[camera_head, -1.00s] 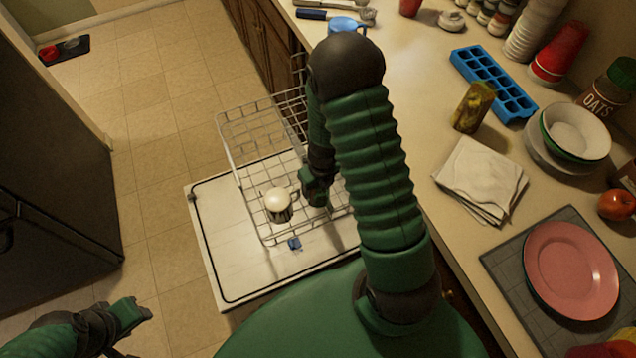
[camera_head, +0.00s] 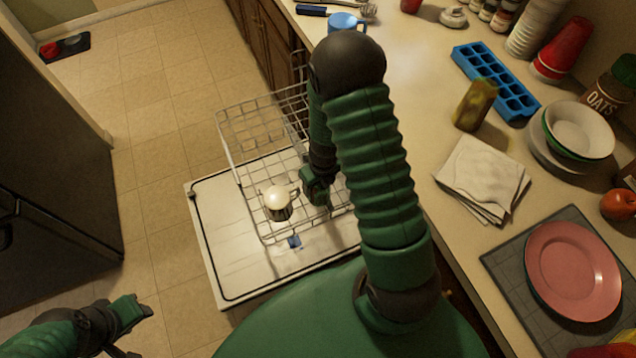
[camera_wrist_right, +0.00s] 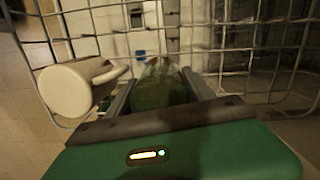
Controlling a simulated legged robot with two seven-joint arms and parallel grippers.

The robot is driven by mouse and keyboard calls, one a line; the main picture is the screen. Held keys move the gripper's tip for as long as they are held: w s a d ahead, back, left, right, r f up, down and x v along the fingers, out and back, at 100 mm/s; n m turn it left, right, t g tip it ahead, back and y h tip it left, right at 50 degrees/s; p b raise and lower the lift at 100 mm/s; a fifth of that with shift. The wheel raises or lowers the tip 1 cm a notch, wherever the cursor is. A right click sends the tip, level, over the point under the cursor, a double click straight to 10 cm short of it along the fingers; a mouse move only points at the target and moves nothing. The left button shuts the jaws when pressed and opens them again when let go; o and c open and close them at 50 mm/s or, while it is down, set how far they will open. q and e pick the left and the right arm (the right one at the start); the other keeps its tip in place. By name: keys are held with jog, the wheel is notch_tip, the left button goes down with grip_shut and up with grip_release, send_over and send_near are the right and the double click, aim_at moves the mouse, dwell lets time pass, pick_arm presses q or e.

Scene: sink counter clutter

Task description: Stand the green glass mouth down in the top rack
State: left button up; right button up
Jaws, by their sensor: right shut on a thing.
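The green glass (camera_wrist_right: 158,88) is between the two fingers of my right gripper (camera_wrist_right: 160,80) in the right wrist view. The gripper is shut on it; which end is the mouth is not clear. In the head view my right gripper (camera_head: 317,190) is low inside the wire top rack (camera_head: 262,118), at its right side, and I cannot make out the glass there. The rack wires also show around the glass in the wrist view (camera_wrist_right: 205,50). I cannot tell whether the glass touches them. My left gripper (camera_head: 135,318) is at the lower left, away from the rack, its opening unclear.
A cream mug (camera_head: 277,202) stands in the rack left of my right gripper. The open dishwasher door (camera_head: 225,262) lies below. The counter at right holds a blue ice tray (camera_head: 492,82), sponge (camera_head: 474,105), napkins (camera_head: 480,180), bowls (camera_head: 577,130) and a pink plate (camera_head: 572,270).

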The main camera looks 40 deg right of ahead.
jog(key=shift+f, duration=0.2)
jog(key=o, duration=1.7)
jog(key=shift+r, duration=0.1)
notch_tip(320, 180, up, 17)
jog(key=s+p, duration=0.2)
jog(key=p, duration=0.5)
jog(key=shift+a+f, duration=0.15)
jog(key=shift+f, duration=0.05)
jog(key=shift+a, duration=0.1)
